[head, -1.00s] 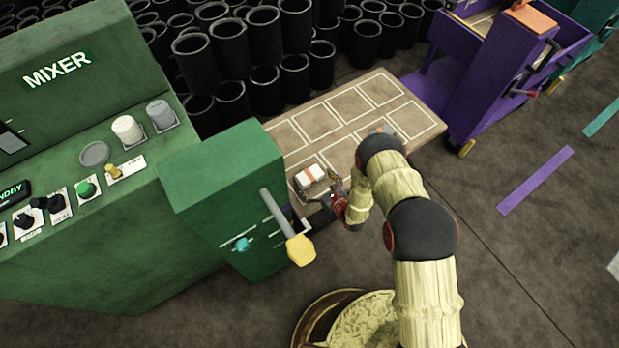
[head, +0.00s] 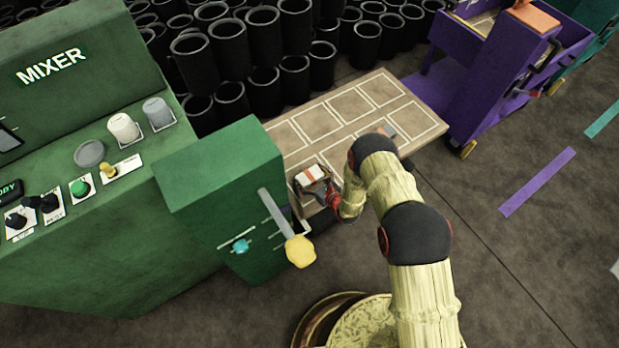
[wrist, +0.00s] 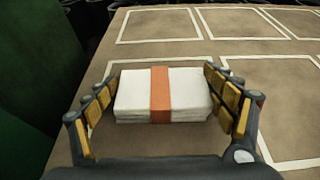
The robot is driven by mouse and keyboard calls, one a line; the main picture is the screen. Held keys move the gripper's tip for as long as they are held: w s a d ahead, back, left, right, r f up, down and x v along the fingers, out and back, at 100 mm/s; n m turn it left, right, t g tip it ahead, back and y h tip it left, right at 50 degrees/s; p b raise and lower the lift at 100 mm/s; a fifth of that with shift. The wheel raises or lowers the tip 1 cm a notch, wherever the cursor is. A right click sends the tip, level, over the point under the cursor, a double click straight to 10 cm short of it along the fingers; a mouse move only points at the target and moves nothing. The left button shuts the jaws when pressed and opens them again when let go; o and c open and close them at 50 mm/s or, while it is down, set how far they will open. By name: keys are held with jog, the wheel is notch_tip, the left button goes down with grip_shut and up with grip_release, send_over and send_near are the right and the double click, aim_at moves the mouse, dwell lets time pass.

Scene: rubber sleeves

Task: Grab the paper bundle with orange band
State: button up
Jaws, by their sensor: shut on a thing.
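The paper bundle (wrist: 188,95) is a white stack with an orange band around its middle. It lies at the near left end of the brown table in the head view (head: 308,175). My gripper (wrist: 162,92) has its yellow-padded fingers on the bundle's left and right ends in the wrist view, shut on it. In the head view my gripper (head: 318,186) is at the bundle, reaching in from the right. The bundle appears to rest on the table top; any small gap beneath it cannot be told.
The brown table (head: 345,133) has white outlined squares, mostly bare. The green mixer cabinet (head: 225,170) with a yellow-knobbed lever (head: 299,250) stands close left. Black sleeves (head: 265,40) stand behind; a purple cart (head: 490,75) is at right.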

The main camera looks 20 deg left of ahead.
jog(key=c, duration=0.5)
